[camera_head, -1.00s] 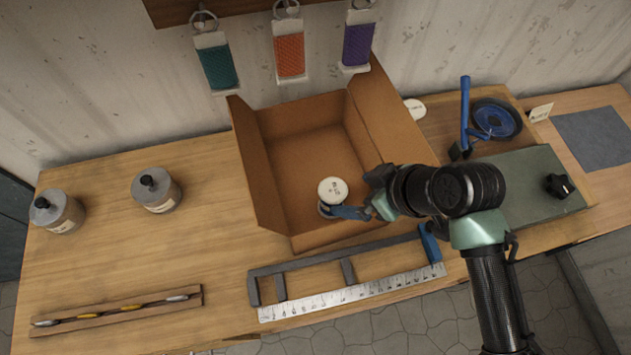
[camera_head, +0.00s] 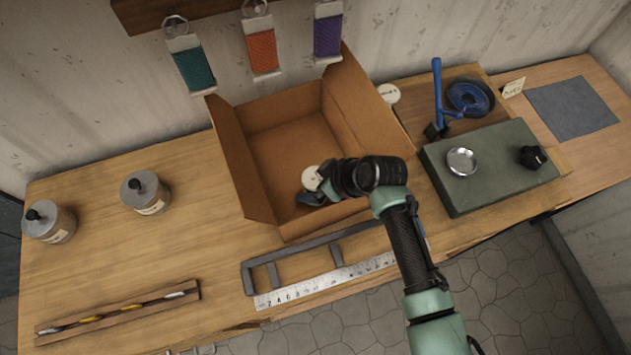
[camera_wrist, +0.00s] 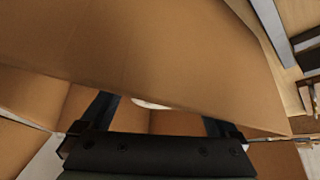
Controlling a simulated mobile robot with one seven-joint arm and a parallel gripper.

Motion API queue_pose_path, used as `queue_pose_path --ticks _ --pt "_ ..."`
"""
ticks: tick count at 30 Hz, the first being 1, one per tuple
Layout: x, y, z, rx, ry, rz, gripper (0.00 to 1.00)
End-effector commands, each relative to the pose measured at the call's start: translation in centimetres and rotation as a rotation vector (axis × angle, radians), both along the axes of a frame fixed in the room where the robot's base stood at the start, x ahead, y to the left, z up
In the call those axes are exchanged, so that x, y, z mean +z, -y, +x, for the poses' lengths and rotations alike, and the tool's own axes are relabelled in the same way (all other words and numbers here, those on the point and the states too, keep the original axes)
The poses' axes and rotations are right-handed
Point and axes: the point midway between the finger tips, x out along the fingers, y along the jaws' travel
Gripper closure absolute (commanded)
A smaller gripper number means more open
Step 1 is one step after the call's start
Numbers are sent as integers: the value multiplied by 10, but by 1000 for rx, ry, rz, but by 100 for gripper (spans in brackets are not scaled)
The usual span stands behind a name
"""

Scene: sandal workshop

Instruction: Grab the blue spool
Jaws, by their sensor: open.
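A round spool with a white labelled top (camera_head: 311,178) stands inside the open cardboard box (camera_head: 228,150), near its front right. My gripper (camera_head: 310,197) is in the box and covers part of the spool, so its side colour is hard to tell. In the wrist view my gripper (camera_wrist: 157,115) is open, one finger at each side. A sliver of the white top (camera_wrist: 150,104) shows between the fingers. A cardboard flap (camera_wrist: 140,50) hides the rest. I cannot tell whether the fingers touch the spool.
A metal frame (camera_head: 290,258) and a ruler (camera_head: 320,283) lie before the box. A green block (camera_head: 490,170) with a small metal dish (camera_head: 461,161) and a blue lever tool (camera_head: 437,90) stand right. Two grey bottles (camera_head: 146,192) stand left. Bare table lies between.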

Motion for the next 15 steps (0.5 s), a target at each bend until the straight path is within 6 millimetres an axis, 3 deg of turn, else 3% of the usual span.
queue_pose_path --ticks 10,15 --pt "-5 -2 2 -1 0 0 7" --pt "-5 -2 2 -1 0 0 37"
